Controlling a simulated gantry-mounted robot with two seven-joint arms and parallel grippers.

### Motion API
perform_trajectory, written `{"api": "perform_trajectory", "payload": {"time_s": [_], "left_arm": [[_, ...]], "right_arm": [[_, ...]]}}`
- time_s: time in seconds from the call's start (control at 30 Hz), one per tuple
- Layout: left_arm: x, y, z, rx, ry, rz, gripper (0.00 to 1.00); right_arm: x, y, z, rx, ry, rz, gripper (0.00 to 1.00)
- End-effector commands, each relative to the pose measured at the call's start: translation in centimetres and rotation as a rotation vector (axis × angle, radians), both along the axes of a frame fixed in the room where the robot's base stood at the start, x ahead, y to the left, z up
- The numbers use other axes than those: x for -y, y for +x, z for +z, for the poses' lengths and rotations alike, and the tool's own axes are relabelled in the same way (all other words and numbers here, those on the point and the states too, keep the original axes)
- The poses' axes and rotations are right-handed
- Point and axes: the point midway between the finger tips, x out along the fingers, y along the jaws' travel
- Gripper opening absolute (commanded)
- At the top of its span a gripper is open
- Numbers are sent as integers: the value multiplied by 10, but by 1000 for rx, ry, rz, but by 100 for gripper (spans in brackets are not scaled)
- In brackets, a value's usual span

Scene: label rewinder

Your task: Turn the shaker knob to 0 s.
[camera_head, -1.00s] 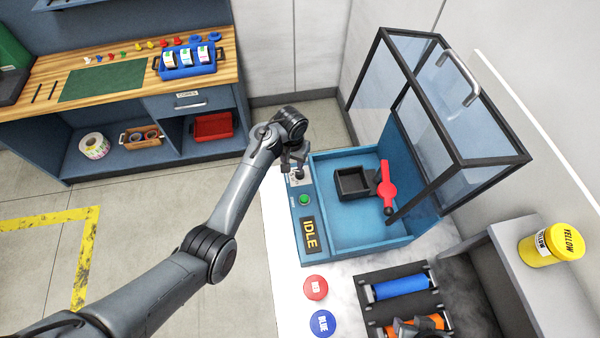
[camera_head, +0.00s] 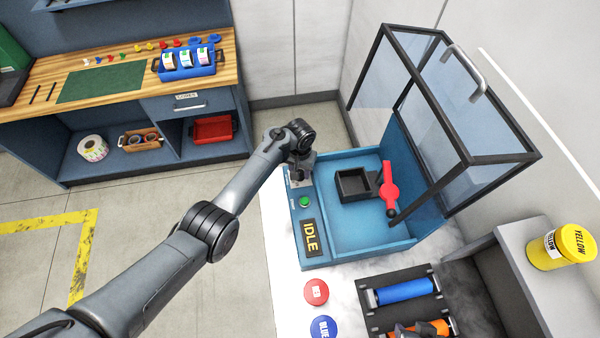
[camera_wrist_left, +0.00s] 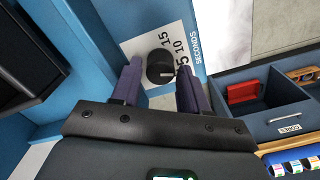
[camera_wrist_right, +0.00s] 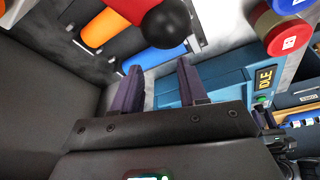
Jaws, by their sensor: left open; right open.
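The shaker knob (camera_wrist_left: 160,68) is a black round dial on a white scale plate marked in seconds, with 5, 10 and 15 legible in the left wrist view. A light pointer mark on it faces the 5 and 10 side. My left gripper (camera_wrist_left: 160,85) is open, with its fingers on both sides of the knob; I cannot tell whether they touch it. In the head view my left gripper (camera_head: 300,172) hides the knob. The blue shaker (camera_head: 345,238) shows an IDLE display (camera_head: 310,238). My right gripper (camera_wrist_right: 158,75) is open and empty.
The shaker's framed clear lid (camera_head: 440,95) is raised. A green button (camera_head: 305,202) sits near my left gripper. Red (camera_head: 316,291) and blue (camera_head: 323,327) round lids lie in front. A black ball (camera_wrist_right: 166,24) is just beyond my right fingers.

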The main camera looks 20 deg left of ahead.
Motion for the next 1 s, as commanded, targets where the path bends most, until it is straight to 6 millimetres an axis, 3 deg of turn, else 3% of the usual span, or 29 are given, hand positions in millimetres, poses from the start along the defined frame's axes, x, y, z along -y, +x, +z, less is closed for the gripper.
{"api": "perform_trajectory", "payload": {"time_s": [0.2,0.47,0.77,1.0], "left_arm": [[-1,0,-11,1,1,0,44],[0,0,-12,1,1,0,44],[0,0,-12,1,1,0,3],[0,0,-12,1,1,-25,3]], "right_arm": [[0,0,-4,0,0,0,43],[-1,0,-4,-1,5,-4,43],[-2,0,-4,0,9,-6,43],[-2,0,-3,0,9,-6,43]]}}
